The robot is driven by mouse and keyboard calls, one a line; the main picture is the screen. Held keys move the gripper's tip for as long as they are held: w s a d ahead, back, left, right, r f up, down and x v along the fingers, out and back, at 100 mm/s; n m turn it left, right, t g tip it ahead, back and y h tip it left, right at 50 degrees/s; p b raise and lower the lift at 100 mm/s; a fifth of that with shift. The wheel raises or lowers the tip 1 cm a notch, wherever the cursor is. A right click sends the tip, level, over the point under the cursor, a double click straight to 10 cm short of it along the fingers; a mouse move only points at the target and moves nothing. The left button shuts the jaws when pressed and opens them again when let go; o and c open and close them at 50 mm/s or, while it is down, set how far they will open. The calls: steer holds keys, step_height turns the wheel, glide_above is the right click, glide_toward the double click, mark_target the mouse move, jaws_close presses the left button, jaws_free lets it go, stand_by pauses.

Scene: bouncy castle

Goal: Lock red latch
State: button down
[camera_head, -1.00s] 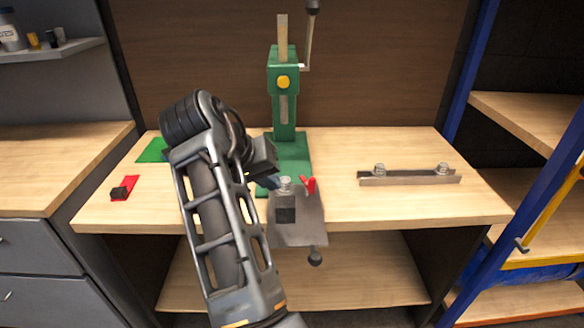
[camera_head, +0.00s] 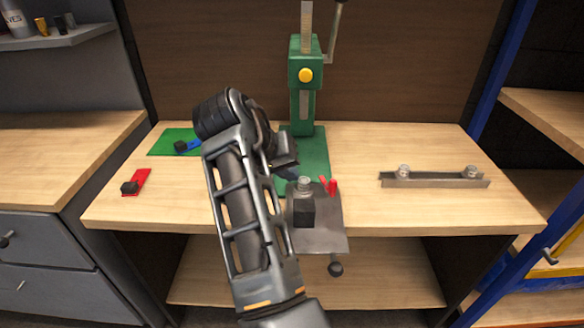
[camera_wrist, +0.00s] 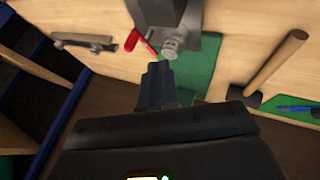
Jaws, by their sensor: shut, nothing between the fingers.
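The red latch (camera_head: 329,186) is a small red V-shaped lever. It stands on a grey metal plate (camera_head: 325,240) at the bench's front edge, beside a dark block with a bolt head (camera_head: 304,184). In the wrist view the red latch (camera_wrist: 134,40) shows beyond the fingertips, left of the bolt. My gripper (camera_head: 290,174) is left of and slightly behind the bolt, apart from the latch. In the wrist view my gripper (camera_wrist: 157,76) has its fingers together, with nothing between them. Whether the latch is locked cannot be told.
A green press (camera_head: 304,90) stands behind the plate on a green base. A metal bar with bolts (camera_head: 435,180) lies to the right. A red-and-black item (camera_head: 137,182) and a green mat (camera_head: 165,143) lie left. A hammer (camera_wrist: 275,65) shows in the wrist view.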

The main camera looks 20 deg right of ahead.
steer(key=x, duration=0.6)
steer(key=shift+w+d+f+p, duration=0.1)
steer(key=shift+d+f+p, duration=0.2)
steer(key=shift+p, duration=0.05)
steer(key=shift+d+p, duration=0.45)
steer(key=shift+d, duration=0.75)
steer(key=shift+s+d+f, duration=0.1)
steer(key=shift+s+d, duration=0.2)
steer(key=shift+d, duration=0.5)
